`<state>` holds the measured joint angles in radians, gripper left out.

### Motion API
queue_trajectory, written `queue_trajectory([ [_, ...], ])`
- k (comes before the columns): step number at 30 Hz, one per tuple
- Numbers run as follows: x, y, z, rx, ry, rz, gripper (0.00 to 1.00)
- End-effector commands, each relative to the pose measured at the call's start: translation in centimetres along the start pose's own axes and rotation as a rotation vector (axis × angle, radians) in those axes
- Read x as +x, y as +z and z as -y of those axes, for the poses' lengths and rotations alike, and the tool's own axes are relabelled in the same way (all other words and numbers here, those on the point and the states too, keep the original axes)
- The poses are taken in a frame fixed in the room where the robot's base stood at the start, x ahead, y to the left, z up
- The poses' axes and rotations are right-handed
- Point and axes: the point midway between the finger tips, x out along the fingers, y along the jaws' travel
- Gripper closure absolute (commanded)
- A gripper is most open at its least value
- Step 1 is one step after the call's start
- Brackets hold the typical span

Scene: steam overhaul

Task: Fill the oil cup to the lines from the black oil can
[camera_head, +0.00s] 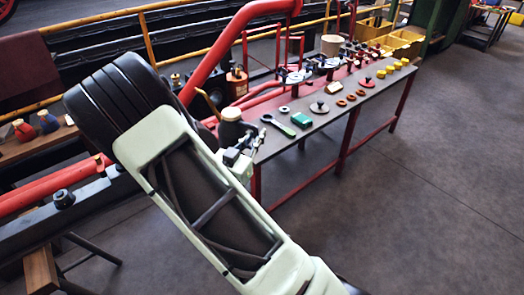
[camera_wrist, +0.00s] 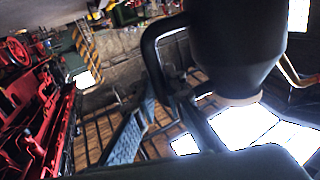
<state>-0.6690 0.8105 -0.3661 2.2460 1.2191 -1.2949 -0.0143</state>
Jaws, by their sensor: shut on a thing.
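The black oil can (camera_head: 231,130) has a dark body, a pale tan rim and a thin copper-coloured spout (camera_head: 207,101). In the head view it stands out just beyond my forearm, roughly upright. My gripper (camera_head: 240,155) is shut on its handle side, partly hidden by my arm. In the wrist view the can (camera_wrist: 235,45) fills the upper right, with its curved black handle (camera_wrist: 150,50) at my gripper (camera_wrist: 183,100). I cannot pick out the oil cup for certain; a small black round fitting (camera_head: 64,198) sits on a dark bar at the left. No oil level shows.
A long bench (camera_head: 330,112) with red legs holds a wrench (camera_head: 278,125), a green block (camera_head: 301,119), rings and yellow parts. A red pipe (camera_head: 225,50) rises behind the can. The floor at right is clear.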

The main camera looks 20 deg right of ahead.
Motion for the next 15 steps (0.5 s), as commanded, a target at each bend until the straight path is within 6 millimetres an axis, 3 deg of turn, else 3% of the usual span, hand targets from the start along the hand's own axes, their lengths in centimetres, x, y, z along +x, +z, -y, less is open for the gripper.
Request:
queue_trajectory([
  [7,2.0,-3.5,3.8,0.01,-0.262,-0.004,1.0],
  [15,1.0,-6.6,7.3,0.015,-0.554,0.0,1.0],
])
